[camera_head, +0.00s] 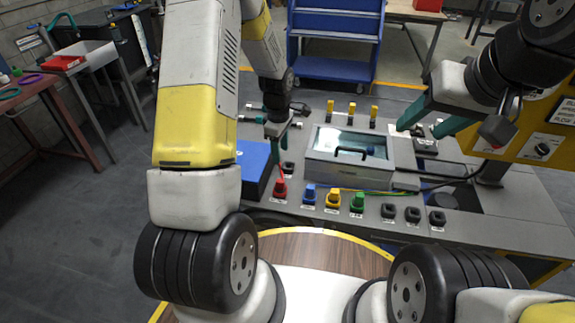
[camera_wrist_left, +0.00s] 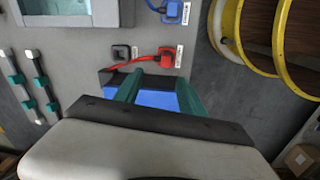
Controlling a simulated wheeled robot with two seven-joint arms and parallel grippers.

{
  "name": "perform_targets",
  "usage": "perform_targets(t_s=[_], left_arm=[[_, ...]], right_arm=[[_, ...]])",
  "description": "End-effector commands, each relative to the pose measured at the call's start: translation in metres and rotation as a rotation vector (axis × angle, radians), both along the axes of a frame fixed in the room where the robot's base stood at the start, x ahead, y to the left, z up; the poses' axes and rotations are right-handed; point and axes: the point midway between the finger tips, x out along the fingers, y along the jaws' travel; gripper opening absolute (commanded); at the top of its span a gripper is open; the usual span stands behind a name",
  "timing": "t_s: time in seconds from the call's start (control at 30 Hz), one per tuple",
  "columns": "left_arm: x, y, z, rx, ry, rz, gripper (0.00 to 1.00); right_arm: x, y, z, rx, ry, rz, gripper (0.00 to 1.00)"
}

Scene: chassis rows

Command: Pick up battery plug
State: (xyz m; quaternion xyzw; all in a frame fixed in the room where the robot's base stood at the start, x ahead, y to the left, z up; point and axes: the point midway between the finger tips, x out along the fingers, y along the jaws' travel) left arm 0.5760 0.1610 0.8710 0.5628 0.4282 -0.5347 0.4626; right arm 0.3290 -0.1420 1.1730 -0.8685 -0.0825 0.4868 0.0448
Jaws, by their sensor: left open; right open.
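Coloured plugs sit in a row along the bench panel: a red plug (camera_head: 280,189), a blue plug (camera_head: 309,194), a yellow plug (camera_head: 333,198) and a green plug (camera_head: 357,202). Their labels are too small to read, so I cannot tell which is the battery plug. My left gripper (camera_head: 276,148) hangs open above the blue box, behind the red plug. In the left wrist view its open fingers (camera_wrist_left: 157,90) point toward the red plug (camera_wrist_left: 166,57) and its red cable, with nothing between them. My right gripper (camera_head: 418,130) is open and empty at the right, beyond the clear-lidded case.
A blue box (camera_head: 254,165) lies left of the red plug. A clear-lidded case (camera_head: 348,158) stands mid-bench. Black sockets (camera_head: 413,214) continue the row rightward. Yellow-topped posts (camera_head: 351,112) stand behind the case. A yellow panel (camera_head: 548,140) rises at the right.

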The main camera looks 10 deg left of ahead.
Motion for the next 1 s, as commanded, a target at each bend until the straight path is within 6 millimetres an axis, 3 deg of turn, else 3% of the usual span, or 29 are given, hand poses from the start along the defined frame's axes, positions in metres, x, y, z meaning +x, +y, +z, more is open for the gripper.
perform_targets(t_s=[0.03, 0.1, 0.2, 0.8, 1.0], left_arm=[[0.001, -0.001, -0.022, 0.001, 0.023, 0.042, 0.47], [0.002, -0.001, -0.043, 0.003, 0.041, 0.097, 0.47], [0.003, -0.001, -0.062, 0.005, 0.056, 0.149, 0.47], [-0.006, 0.004, -0.138, 0.007, 0.065, 0.173, 0.47], [-0.005, 0.004, -0.149, 0.006, 0.062, 0.173, 0.47]], right_arm=[[0.000, 0.000, 0.000, 0.000, 0.000, 0.000, 0.52], [0.000, 0.000, 0.000, 0.000, 0.000, 0.000, 0.52], [0.000, 0.000, 0.000, 0.000, 0.000, 0.000, 0.52], [0.000, 0.000, 0.000, 0.000, 0.000, 0.000, 0.52], [0.000, 0.000, 0.000, 0.000, 0.000, 0.000, 0.52]])
